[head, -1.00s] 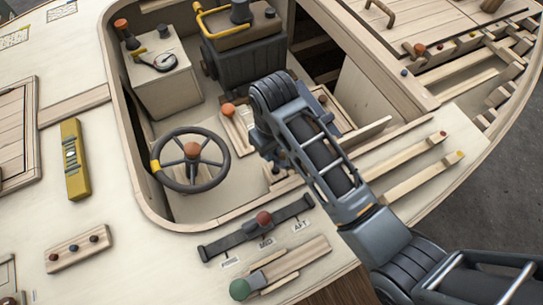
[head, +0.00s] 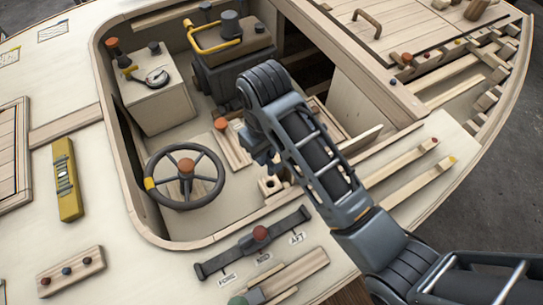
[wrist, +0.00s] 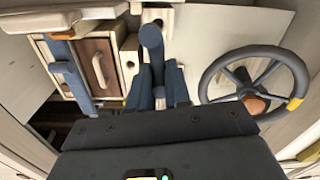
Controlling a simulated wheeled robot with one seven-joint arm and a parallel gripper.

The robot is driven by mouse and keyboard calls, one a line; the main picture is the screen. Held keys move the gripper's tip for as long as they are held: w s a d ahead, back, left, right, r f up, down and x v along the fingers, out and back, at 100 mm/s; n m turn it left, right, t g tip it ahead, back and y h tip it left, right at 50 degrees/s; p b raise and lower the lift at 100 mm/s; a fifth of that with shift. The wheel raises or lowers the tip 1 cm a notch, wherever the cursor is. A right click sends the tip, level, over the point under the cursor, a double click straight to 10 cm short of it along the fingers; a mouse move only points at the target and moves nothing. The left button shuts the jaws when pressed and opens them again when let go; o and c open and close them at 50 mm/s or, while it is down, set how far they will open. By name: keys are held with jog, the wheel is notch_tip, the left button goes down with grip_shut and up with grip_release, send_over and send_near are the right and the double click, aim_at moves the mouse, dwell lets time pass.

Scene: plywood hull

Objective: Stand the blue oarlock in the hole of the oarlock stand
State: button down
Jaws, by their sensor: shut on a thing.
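The blue oarlock (wrist: 151,38) shows in the wrist view as a rounded blue shaft rising from between my fingers. A small pale wooden block with a dark round hole (head: 271,186), which looks like the oarlock stand, sits just below my gripper in that view. Whether the oarlock touches anything cannot be told.
The steering wheel (head: 185,177) stands left of my gripper. A slab with an orange knob (head: 221,124) is close behind it. The cockpit's front coaming (head: 225,232) and a black lever strip (head: 253,243) lie nearer. A console with a gauge (head: 157,90) stands farther back.

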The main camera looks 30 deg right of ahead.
jog(key=w+d+f, duration=0.3)
jog(key=w, duration=0.3)
jog(key=w+d+f, duration=0.3)
jog(key=w+f, duration=0.1)
jog(key=w, duration=0.2)
jog(key=shift+d+f+p, duration=0.3)
jog(key=shift+d+p, duration=0.1)
jog(key=shift+f, duration=0.15)
jog(key=shift+f+b, duration=4.45)
jog(key=shift+f, duration=0.3)
jog(key=c, duration=1)
grip_release()
